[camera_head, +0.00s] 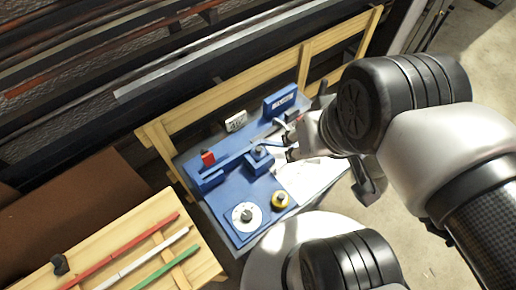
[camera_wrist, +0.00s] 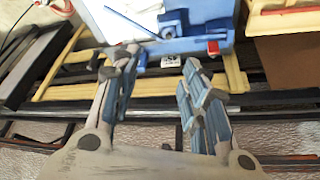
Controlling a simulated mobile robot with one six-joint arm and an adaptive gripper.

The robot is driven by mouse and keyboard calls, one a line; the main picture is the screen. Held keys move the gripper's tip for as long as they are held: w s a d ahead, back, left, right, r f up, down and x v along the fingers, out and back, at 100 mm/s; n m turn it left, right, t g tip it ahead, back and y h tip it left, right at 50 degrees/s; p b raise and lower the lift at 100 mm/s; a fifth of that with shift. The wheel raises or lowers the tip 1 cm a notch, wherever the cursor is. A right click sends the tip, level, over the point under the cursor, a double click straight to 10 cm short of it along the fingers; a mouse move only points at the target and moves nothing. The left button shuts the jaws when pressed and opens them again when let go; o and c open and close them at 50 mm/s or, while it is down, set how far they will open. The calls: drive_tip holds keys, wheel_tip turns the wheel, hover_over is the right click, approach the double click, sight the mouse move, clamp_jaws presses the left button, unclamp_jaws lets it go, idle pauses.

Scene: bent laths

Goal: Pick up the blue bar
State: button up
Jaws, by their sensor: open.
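A long thin blue bar (camera_head: 232,156) appears to lie across the blue bending device (camera_head: 222,207) in the head view, running from near a red block up toward my gripper. Its blue matches the device, so its exact ends are hard to tell. My gripper (camera_head: 291,138) is above the right part of the device, near the bar's upper right end, and partly hidden by my arm. In the wrist view my gripper (camera_wrist: 158,64) has its two fingers spread with nothing held between them. The blue device (camera_wrist: 215,15) shows beyond the fingertips there.
A wooden table (camera_head: 207,262) at lower left holds a red bar (camera_head: 125,250), a white bar (camera_head: 140,258) and a green bar (camera_head: 165,266). A wooden rail (camera_head: 225,90) and dark racks stand behind.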

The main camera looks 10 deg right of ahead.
drive_tip(key=shift+c, duration=0.5)
drive_tip(key=n+g+p, duration=0.3)
drive_tip(key=n+g, duration=0.1)
drive_tip(key=n, duration=1)
hover_over(277, 144)
drive_tip(key=d, duration=0.3)
wheel_tip(277, 144, down, 21)
drive_tip(key=shift+g, duration=0.3)
drive_tip(key=f+b, duration=0.1)
drive_tip(key=f, duration=0.3)
drive_tip(key=f+b, duration=0.1)
drive_tip(key=f, duration=0.3)
drive_tip(key=f+b, duration=0.1)
drive_tip(key=f, duration=0.3)
drive_tip(key=shift+s+f+b, duration=0.25)
drive_tip(key=shift+f+b, duration=0.05)
drive_tip(key=shift+b, duration=0.05)
drive_tip(key=shift+f+b, duration=1.05)
drive_tip(key=shift+f, duration=1.8)
drive_tip(key=shift+s, duration=0.1)
drive_tip(key=shift+c, duration=0.3)
